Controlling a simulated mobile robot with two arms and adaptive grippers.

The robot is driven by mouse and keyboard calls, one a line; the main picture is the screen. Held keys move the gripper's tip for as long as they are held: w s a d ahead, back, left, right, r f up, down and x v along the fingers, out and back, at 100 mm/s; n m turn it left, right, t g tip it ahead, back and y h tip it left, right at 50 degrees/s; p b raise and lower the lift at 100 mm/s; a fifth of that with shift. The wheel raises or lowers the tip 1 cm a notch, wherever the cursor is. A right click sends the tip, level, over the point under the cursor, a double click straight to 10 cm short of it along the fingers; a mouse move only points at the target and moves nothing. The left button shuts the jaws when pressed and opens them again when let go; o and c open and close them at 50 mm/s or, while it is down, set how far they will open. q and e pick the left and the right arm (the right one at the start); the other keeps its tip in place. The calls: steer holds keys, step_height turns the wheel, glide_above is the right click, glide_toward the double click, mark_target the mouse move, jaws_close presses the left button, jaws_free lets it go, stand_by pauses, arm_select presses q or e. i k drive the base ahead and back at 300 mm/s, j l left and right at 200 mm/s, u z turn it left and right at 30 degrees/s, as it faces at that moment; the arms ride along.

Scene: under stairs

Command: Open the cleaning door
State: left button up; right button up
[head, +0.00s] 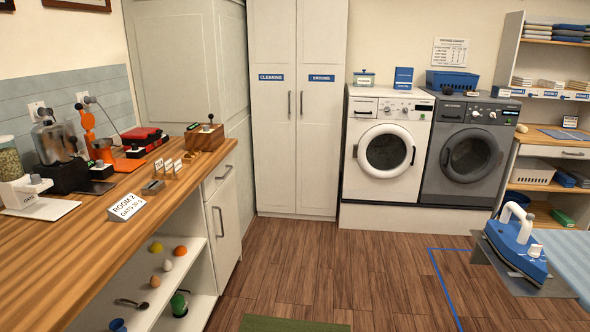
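The cleaning door (273,140) is the left one of two tall white cupboard doors at the back, with a blue "CLEANING" label (271,77). It looks shut. Its dark vertical handle (289,105) sits near its right edge. The right door (320,140) carries a blue "BROOMS" label (321,77) and has its own handle (301,102); it also looks shut. Neither of my grippers is in view.
A wooden counter (100,235) with appliances runs along the left. White and grey washing machines (387,145) stand right of the cupboard. A blue iron (515,240) is on an ironing board at the right. The wooden floor (320,265) before the cupboard is clear.

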mark_target(272, 24)
steer(key=i, duration=1.75)
steer(key=i+l, duration=0.15)
steer(key=i, duration=0.3)
steer(key=i+l+u, duration=0.15)
steer(key=i, duration=0.3)
steer(key=i+l, duration=0.2)
steer(key=i, duration=0.25)
steer(key=i+l+u, duration=0.1)
steer(key=i, duration=0.35)
steer(key=l, duration=0.1)
